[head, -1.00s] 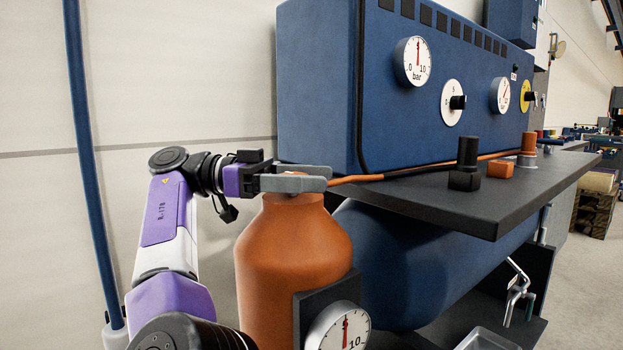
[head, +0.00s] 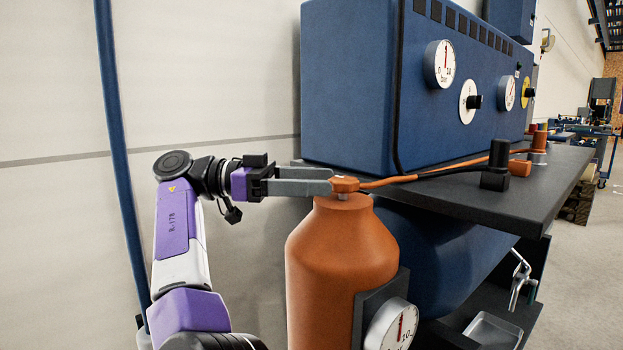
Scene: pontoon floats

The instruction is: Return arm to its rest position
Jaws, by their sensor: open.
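My gripper (head: 333,181) is open and empty, at the end of my purple and white arm, which is stretched out to the right. Its grey fingertips are just left of an orange fitting (head: 345,184) on top of the orange cylinder (head: 340,250). The picture does not show clearly whether the fingertips still touch the fitting. An orange hose (head: 405,178) runs from the fitting to the right over the dark shelf. The cylinder stands upright.
A blue cabinet (head: 350,90) with gauges and knobs stands on the dark shelf (head: 470,195). A black post (head: 498,155) and an orange block (head: 520,168) stand there too. A blue tank (head: 430,240) lies below. A blue pole (head: 115,150) rises left of my arm.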

